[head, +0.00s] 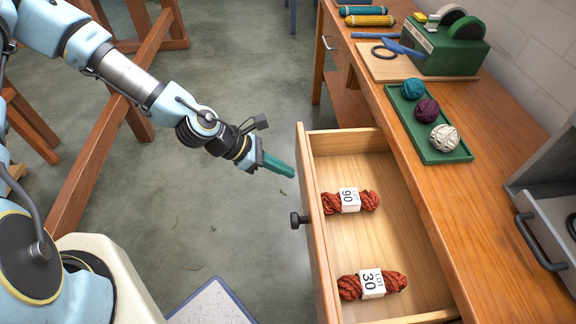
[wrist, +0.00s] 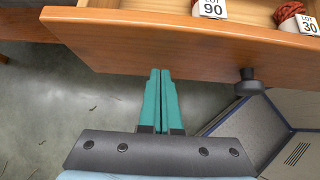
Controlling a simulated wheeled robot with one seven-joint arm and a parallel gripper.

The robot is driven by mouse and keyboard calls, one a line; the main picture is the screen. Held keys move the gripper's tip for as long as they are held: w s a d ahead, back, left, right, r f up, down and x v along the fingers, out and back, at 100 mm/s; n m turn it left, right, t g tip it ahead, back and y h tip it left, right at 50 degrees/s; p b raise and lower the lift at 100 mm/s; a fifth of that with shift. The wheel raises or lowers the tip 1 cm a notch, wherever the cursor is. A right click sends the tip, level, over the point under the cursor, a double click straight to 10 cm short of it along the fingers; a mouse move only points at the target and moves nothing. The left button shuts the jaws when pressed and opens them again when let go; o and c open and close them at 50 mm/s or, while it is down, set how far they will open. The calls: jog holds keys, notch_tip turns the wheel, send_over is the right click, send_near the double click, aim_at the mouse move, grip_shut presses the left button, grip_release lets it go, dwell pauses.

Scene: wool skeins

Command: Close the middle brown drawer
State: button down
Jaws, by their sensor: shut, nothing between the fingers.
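The brown drawer (head: 312,238) stands pulled out from the wooden bench, with its dark round knob (head: 299,219) on the front. Two red skeins lie inside it, one labelled 90 (head: 350,201) and one labelled LOT 30 (head: 372,285). In the wrist view the drawer front (wrist: 190,42) spans the top, with its knob (wrist: 249,82) to the right of my fingers. My gripper (head: 292,172) is shut and empty, in front of the drawer toward its far end. In the wrist view its teal fingertips (wrist: 160,72) are close to the drawer front; whether they touch is unclear.
The bench top (head: 500,220) carries a green tray (head: 455,155) with three yarn balls and a green winding machine (head: 445,50). A grey cabinet (head: 545,215) with a handle stands at right. A wooden trestle (head: 100,125) stands at left. Open floor lies between.

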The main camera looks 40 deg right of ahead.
jog(key=shift+s+d, duration=0.3)
jog(key=shift+d, duration=0.1)
send_over(376, 179)
jog(key=shift+w+a, duration=0.25)
jog(key=shift+w, duration=0.1)
jog(key=shift+s+d+r, duration=0.1)
jog(key=shift+s+d, duration=0.1)
jog(key=shift+d, duration=0.05)
dwell(0.3)
jog(key=shift+s, duration=0.1)
jog(key=shift+w+a+r, duration=0.15)
jog(key=shift+w+r, duration=0.25)
jog(key=b+v, duration=0.1)
jog(key=v, duration=0.9)
jog(key=shift+a+f, duration=0.2)
jog(key=shift+a, duration=0.05)
